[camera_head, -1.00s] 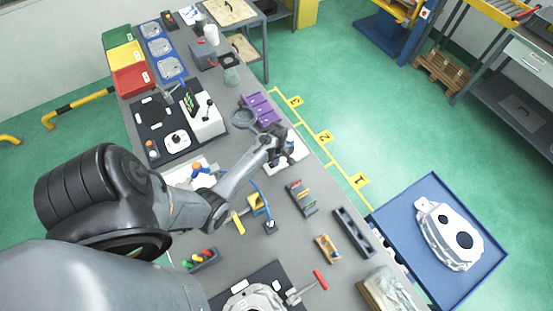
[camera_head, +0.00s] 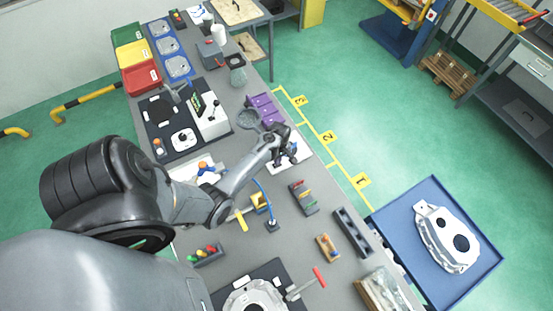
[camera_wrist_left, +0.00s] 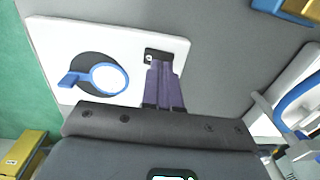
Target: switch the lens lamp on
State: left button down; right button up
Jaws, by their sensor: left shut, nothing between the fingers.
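A white plate (camera_wrist_left: 110,35) lies on the bench under my left gripper; in the head view it is partly covered by the gripper (camera_head: 306,160). On the plate is a blue-rimmed round lens with a blue handle (camera_wrist_left: 108,78), over a black disc. A small black switch-like part with a white spot (camera_wrist_left: 150,57) sits beside it. My left gripper (camera_wrist_left: 163,75) is shut and empty, its fingertips at or just over this part. I cannot tell whether they touch it. No glow from a lamp is clear. My right gripper is not in view.
A purple bin row (camera_head: 262,107) and a grey round dish (camera_head: 247,119) stand beyond the plate. A blue-armed stand (camera_head: 270,223) and a small rack (camera_head: 303,197) are nearer. The bench's right edge is close to the plate, with green floor beyond.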

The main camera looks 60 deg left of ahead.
pick_arm(q)
jog(key=r+p, duration=0.1)
jog(key=r, duration=0.2)
jog(key=shift+w+p, duration=0.3)
jog(key=shift+p, duration=0.05)
notch_tip(320, 180, up, 9)
jog(key=w+b, duration=0.1)
jog(key=shift+w, duration=0.4)
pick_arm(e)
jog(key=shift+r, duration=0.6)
pick_arm(q)
jog(key=shift+f, duration=0.1)
